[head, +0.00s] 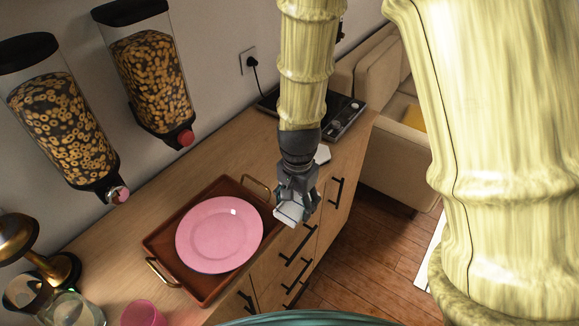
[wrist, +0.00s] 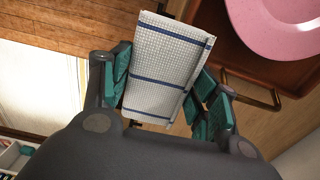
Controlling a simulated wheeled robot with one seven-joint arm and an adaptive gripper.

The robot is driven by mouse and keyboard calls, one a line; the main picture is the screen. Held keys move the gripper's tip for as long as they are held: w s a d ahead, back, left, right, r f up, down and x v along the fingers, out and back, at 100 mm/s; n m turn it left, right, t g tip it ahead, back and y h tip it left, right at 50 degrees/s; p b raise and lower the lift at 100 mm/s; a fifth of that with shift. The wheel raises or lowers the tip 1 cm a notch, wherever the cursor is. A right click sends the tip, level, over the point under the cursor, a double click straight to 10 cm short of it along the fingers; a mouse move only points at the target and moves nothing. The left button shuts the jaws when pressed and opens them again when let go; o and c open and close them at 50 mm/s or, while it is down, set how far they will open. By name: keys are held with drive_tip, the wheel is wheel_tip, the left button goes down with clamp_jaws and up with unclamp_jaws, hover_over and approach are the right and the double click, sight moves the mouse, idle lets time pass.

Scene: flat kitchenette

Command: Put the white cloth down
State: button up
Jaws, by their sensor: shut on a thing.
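The white cloth (wrist: 165,72) has a fine grid and blue stripes and sits folded between the finger pads in the wrist view. In the head view only a small pale part of it (head: 290,212) shows below the fingers. My gripper (wrist: 168,95) is shut on the cloth. In the head view my gripper (head: 298,200) is near the front edge of the wooden counter, just right of the brown tray. I cannot tell whether the cloth touches anything below it.
A pink plate (head: 219,235) lies in the brown tray (head: 158,240), which has brass handles. A cooktop (head: 343,117) stands at the far end of the counter (head: 215,160). Two cereal dispensers (head: 150,75) hang on the wall. Glasses and a pink cup (head: 142,314) stand at the lower left.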

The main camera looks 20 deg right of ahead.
drive_tip(key=w+d+p, duration=0.1)
drive_tip(key=w, duration=0.3)
drive_tip(key=w+d+f+p, duration=0.1)
drive_tip(key=w, duration=0.4)
drive_tip(key=w+d+p, duration=0.1)
drive_tip(key=w, duration=0.4)
drive_tip(key=shift+w+d+f+p, duration=0.15)
drive_tip(key=shift+f+p, duration=0.05)
drive_tip(key=shift+p, duration=0.15)
drive_tip(key=shift+f+p, duration=0.75)
drive_tip(key=shift+f, duration=1)
drive_tip(key=shift+f, duration=0.3)
drive_tip(key=o, duration=1.1)
drive_tip(key=shift+f, duration=0.1)
drive_tip(key=shift+o, duration=0.2)
wheel_tip(320, 180, up, 13)
drive_tip(key=b, duration=0.3)
